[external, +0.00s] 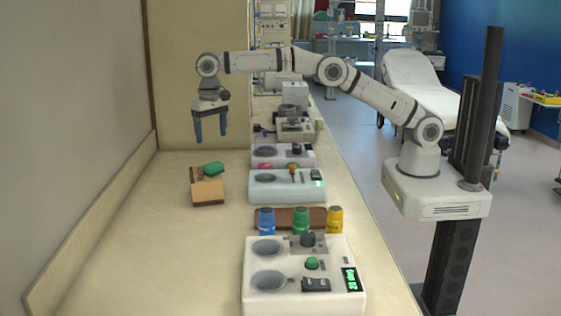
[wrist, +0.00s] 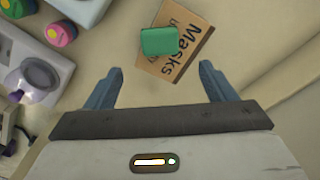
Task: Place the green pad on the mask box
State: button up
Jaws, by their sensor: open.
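The mask box (external: 208,192) is a small brown cardboard box on the counter, left of the machines. It also shows in the wrist view with "Masks" printed on its top (wrist: 180,60). The green pad (external: 213,168) lies on top of the box near one edge. In the wrist view the pad (wrist: 159,41) covers part of the lettering and reaches slightly past the box's edge. My gripper (external: 211,140) points down above the counter, higher than the box and pad and apart from them. In the wrist view its blue fingers (wrist: 160,80) are wide apart with nothing between them.
A row of machines, such as the pale blue one (external: 287,186) and the front white one (external: 300,280), stands right of the box. Blue, green and yellow bottles (external: 301,221) stand between them. A wall runs along the left. The counter front left (external: 160,250) is clear.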

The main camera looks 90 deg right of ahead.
jog(key=s+d+r+n, duration=0.2)
jog(key=s+r, duration=0.6)
jog(key=r, duration=0.3)
jog(key=s+d+r+n+t, duration=0.1)
jog(key=s+r, duration=0.1)
jog(key=s, duration=0.4)
jog(key=s+d+r+n+t, duration=0.1)
jog(key=s+d+r+n, duration=0.1)
jog(key=s, duration=0.4)
jog(key=s+f+n, duration=0.1)
jog(key=s+f, duration=0.2)
jog(key=s, duration=0.6)
jog(key=s+d+f+n+t, duration=0.1)
jog(key=s+f, duration=0.2)
jog(key=s, duration=0.6)
jog(key=s+d+f+n, duration=0.1)
jog(key=s+f+n, duration=0.1)
jog(key=s, duration=0.8)
jog(key=shift+f+t, duration=0.3)
jog(key=shift+f, duration=0.55)
jog(key=shift+s, duration=0.1)
jog(key=shift+f+b, duration=0.8)
jog(key=shift+f, duration=0.25)
